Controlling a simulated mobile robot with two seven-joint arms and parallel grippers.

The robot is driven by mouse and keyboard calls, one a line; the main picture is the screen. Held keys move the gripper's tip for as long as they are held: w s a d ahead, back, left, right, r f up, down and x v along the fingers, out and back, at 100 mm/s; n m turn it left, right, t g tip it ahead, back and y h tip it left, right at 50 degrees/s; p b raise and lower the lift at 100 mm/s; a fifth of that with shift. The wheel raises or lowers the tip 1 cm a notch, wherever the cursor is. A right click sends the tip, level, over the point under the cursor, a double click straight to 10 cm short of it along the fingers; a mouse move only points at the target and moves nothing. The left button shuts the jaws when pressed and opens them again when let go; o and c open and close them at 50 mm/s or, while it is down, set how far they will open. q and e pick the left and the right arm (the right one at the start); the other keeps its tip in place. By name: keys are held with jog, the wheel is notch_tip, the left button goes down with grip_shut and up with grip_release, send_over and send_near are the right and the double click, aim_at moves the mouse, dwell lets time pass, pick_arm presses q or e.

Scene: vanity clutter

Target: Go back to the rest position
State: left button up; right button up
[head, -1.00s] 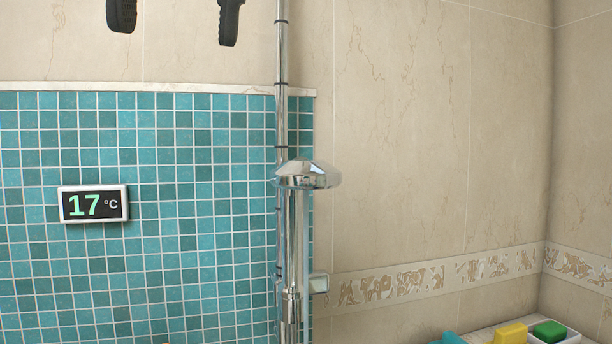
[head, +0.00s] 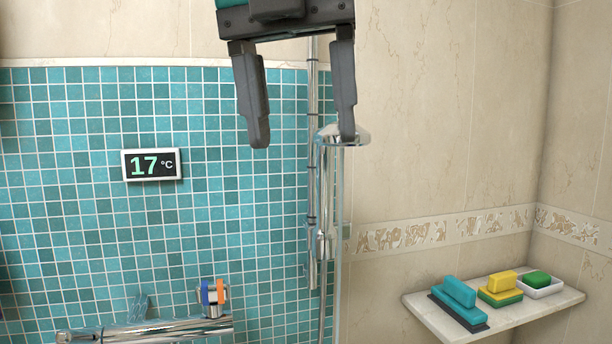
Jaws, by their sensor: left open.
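My left gripper (head: 304,140) hangs down from the top edge of the head view. Its two dark fingers are spread wide and nothing is between them. The right finger overlaps the chrome shower head (head: 358,134) in the picture; I cannot tell how far apart they are in depth. My right gripper is not in view.
A display (head: 151,164) reads 17 °C.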

pick_arm(q)
jog(key=s+d+f+m+g+h, duration=0.2)
jog(key=d+f+m+g+h, duration=0.1)
jog(key=d+f+g+h, duration=1.05)
jog(key=w+a+f+n+t+h, duration=0.3)
jog(key=w+n+t+h, duration=0.2)
jog(key=n+t, duration=0.4)
jog(key=w+a+f+n+t+h, duration=0.25)
jog(key=w+n+t+h, duration=0.25)
jog(key=n+t, duration=0.45)
jog(key=w+a+f+n+t+y, duration=0.2)
jog(key=a+f+n+t+y, duration=0.2)
jog(key=f+n+t+y, duration=0.3)
jog(key=w+a+f+n+t+y, duration=0.2)
jog(key=a+f+n+t+y, duration=0.4)
jog(key=f, duration=0.4)
jog(key=s+a+f+n+g+y, duration=0.2)
jog(key=s+a+f, duration=0.3)
jog(key=f, duration=0.4)
jog(key=s+a+f+n+g+y, duration=0.2)
jog(key=s+a+f+g+y, duration=0.1)
jog(key=s+f, duration=0.4)
jog(key=s+a+f+n+g+y, duration=0.3)
jog(key=s+a+f, duration=0.3)
jog(key=f, duration=0.5)
jog(key=shift+s+a+f+g+y, duration=0.15)
jog(key=shift+a+f+g+y, duration=0.15)
jog(key=shift+a+y, duration=0.5)
pick_arm(e)
jog(key=shift+s, duration=0.3)
